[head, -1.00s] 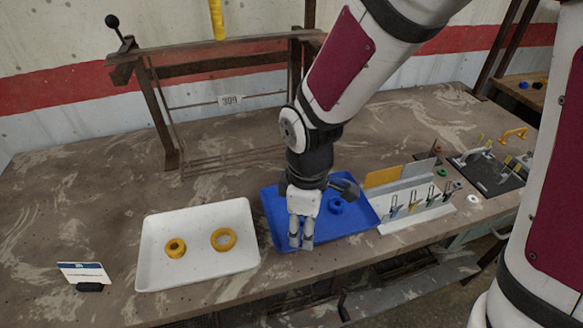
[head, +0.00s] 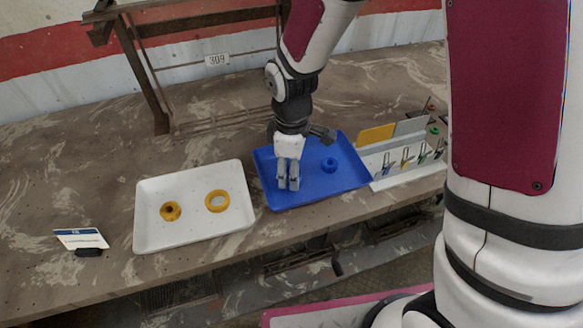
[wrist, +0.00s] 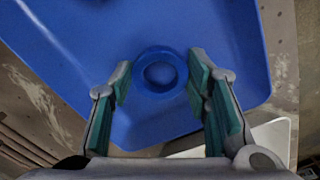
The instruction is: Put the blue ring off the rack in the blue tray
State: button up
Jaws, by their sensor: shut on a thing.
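My gripper (head: 288,186) points down over the left part of the blue tray (head: 345,186). In the wrist view its two fingers (wrist: 160,78) are shut on a blue ring (wrist: 160,72), with the blue tray floor (wrist: 225,45) behind it. I cannot tell whether the ring touches the floor. In the head view the fingers hide this ring. Another blue ring (head: 329,165) lies in the tray to the right of my gripper.
A white tray (head: 147,237) with two yellow rings (head: 171,210) (head: 217,201) stands to the left. A rack with upright pegs (head: 405,160) adjoins the blue tray's right side. A label stand (head: 82,240) is at far left. A metal frame (head: 150,90) stands behind.

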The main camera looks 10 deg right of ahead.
jog(key=shift+f, duration=0.1)
jog(key=o, duration=1.3)
jog(key=shift+c, duration=0.2)
notch_tip(320, 180, up, 12)
jog(key=s+d+r+m+t, duration=0.2)
jog(key=s+d+r+m, duration=0.55)
jog(key=d+r, duration=0.2)
jog(key=s+d+r+m+t, duration=0.1)
jog(key=s+d+m, duration=0.1)
jog(key=s, duration=0.4)
jog(key=s+d+r+m+t, duration=0.1)
jog(key=s+d+m, duration=0.1)
jog(key=s+m, duration=0.2)
jog(key=shift+s+r+m+p, duration=0.3)
jog(key=shift+s+r+m, duration=0.05)
jog(key=shift+s, duration=0.6)
